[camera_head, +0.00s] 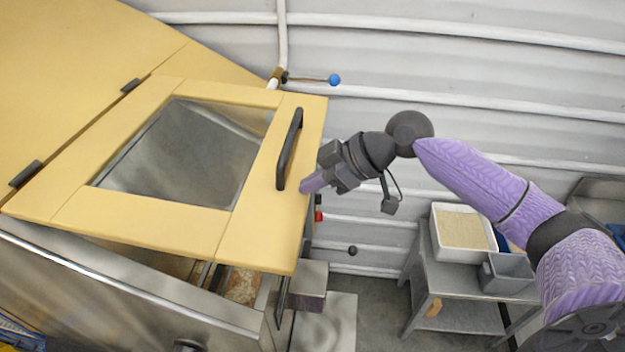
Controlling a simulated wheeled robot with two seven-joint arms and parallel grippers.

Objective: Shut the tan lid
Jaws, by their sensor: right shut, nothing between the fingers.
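The tan lid (140,215) is a framed panel with a clear window (185,155) and a black bar handle (289,150) near its right edge. It is hinged on its left side and stands partly raised over the metal hopper (130,290). A gap shows under its front edge, with brown substrate (240,285) visible inside. My right gripper (306,187) is shut and empty, with its purple fingertips at the lid's right edge, just right of the handle's lower end. I cannot tell whether they touch the lid. My left gripper is not in view.
A metal side table (455,275) at right holds a white tray of pale grain (462,229) and a grey bin (506,272). A blue-knobbed valve lever (334,80) on a white pipe stands behind the lid. Floor between hopper and table looks clear.

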